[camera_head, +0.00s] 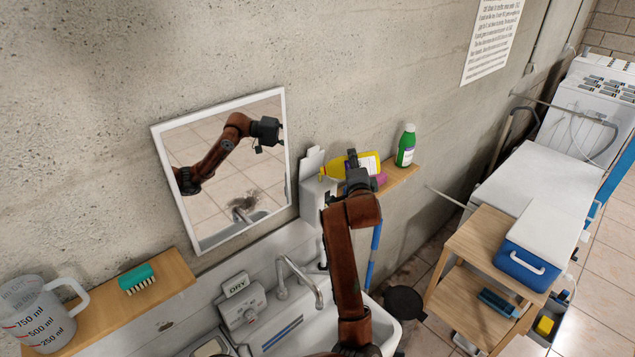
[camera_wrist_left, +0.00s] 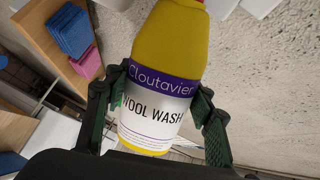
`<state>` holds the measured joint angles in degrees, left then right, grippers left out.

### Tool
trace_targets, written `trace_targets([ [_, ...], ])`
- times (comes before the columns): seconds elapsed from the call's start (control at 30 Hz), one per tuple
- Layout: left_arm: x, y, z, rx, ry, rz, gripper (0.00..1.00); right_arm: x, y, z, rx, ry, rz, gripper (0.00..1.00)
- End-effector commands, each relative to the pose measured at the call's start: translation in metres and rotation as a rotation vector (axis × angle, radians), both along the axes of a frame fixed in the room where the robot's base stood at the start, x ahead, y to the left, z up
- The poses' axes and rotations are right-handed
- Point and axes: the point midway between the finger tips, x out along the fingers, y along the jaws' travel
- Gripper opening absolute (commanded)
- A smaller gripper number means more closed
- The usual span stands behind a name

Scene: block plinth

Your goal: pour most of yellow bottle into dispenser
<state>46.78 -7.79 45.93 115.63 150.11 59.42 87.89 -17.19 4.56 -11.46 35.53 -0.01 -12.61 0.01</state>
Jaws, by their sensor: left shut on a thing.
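The yellow bottle (camera_head: 340,168) lies tipped almost on its side above the right shelf in the head view, its narrow end pointing left over the dispenser. My left gripper (camera_head: 358,172) is shut around its labelled body. The left wrist view shows the bottle (camera_wrist_left: 172,50), with a purple and white wool wash label, between the two fingers (camera_wrist_left: 160,100). The white dispenser (camera_head: 313,200) is fixed to the wall beside the mirror, its lid (camera_head: 311,160) raised. I cannot tell whether liquid is flowing. My right gripper is not in view.
A green bottle (camera_head: 406,146) stands at the right end of the wooden shelf (camera_head: 402,174), with a pink sponge (camera_wrist_left: 88,63) and blue sponges (camera_wrist_left: 68,30) nearby. The mirror (camera_head: 222,165) reflects an arm. A tap (camera_head: 300,280) and sink are below.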

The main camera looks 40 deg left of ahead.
Motion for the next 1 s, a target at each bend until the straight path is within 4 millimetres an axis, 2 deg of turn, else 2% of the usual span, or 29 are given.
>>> trace_targets([
  [1.0,-0.0018,0.0017,0.0061,-0.041,-0.041,0.0,0.2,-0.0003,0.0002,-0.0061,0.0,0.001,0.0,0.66],
])
